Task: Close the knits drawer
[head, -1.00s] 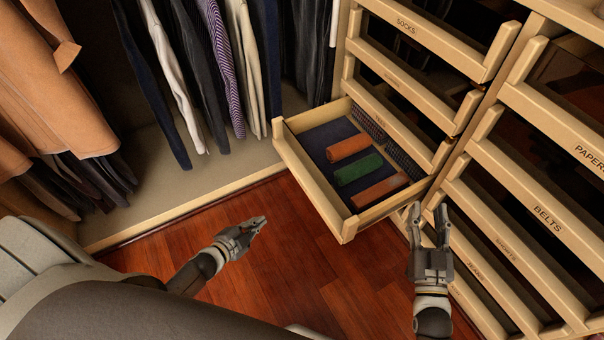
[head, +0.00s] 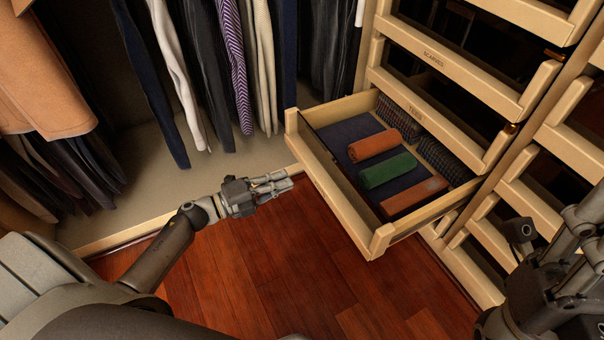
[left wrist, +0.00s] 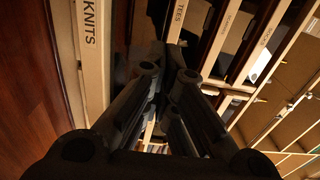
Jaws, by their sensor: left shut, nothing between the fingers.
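The knits drawer (head: 338,196) is pulled out from the drawer column in the head view. Rolled orange and green pieces and dark patterned ones lie inside it. Its front panel (left wrist: 92,60) shows the label KNITS at the left of the left wrist view. My left gripper (head: 288,180) is shut and empty, just to the left of the drawer front; I cannot tell whether it touches. My right gripper (head: 565,240) is at the right edge of the head view, right of the drawer; its fingers are not clear.
Closed drawers, including one labelled SCARVES (head: 447,62), stand above the open one. Hanging clothes (head: 235,60) fill the left and back above a pale ledge (head: 150,200). The wooden floor (head: 290,270) below the drawer is clear.

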